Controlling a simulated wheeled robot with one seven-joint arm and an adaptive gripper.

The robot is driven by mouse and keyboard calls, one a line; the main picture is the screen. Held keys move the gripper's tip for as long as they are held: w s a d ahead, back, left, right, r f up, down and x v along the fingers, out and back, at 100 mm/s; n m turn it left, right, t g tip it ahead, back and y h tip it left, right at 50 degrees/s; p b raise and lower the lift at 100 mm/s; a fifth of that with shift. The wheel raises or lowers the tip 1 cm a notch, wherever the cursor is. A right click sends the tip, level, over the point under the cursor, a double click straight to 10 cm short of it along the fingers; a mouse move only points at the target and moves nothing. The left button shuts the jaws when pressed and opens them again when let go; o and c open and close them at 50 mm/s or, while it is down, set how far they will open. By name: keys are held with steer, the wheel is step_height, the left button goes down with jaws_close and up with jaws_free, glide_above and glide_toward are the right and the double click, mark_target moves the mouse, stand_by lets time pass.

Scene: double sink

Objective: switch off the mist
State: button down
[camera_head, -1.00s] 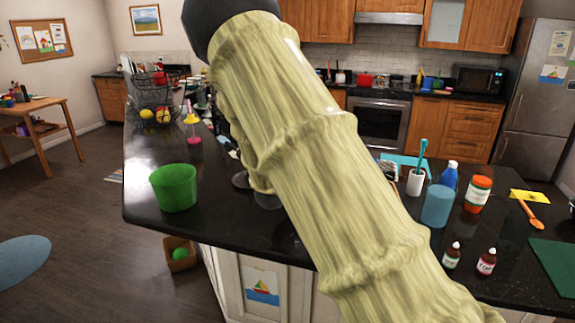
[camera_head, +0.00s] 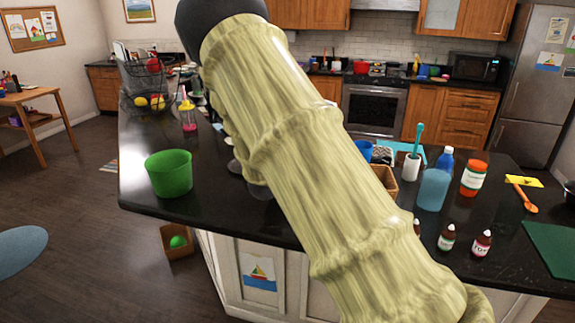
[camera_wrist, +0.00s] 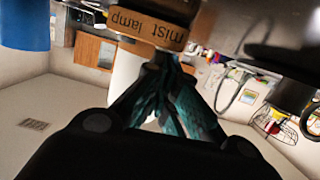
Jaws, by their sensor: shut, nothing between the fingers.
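A wooden strip labelled "mist lamp" (camera_wrist: 150,25) shows upside down at the top of the wrist view. A lever, button or any mist cannot be made out there. My gripper (camera_wrist: 168,62) is shut and empty, its dark teal fingertips close together just by the labelled strip. Whether they touch it I cannot tell. In the head view my sleeved arm crosses the middle of the picture and hides the gripper and the labelled thing.
A green cup (camera_head: 169,174) stands at the counter's left end, with a wire fruit basket (camera_head: 147,85) farther back.

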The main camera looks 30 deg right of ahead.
steer(key=shift+s+a+f, duration=0.1)
steer(key=shift+s+f, duration=0.25)
steer(key=shift+f, duration=0.45)
steer(key=shift+r, duration=0.1)
steer(key=r, duration=0.1)
steer(key=r+p, duration=0.1)
steer(key=r, duration=0.1)
steer(key=r+p, duration=0.1)
steer(key=shift+w+r, duration=0.25)
steer(key=shift+s+a+r, duration=0.1)
steer(key=shift+r, duration=0.25)
steer(key=b+v, duration=0.3)
steer(key=v, duration=0.6)
steer(key=shift+a+r, duration=0.2)
steer(key=shift+r, duration=0.05)
steer(key=shift+s+r, duration=0.1)
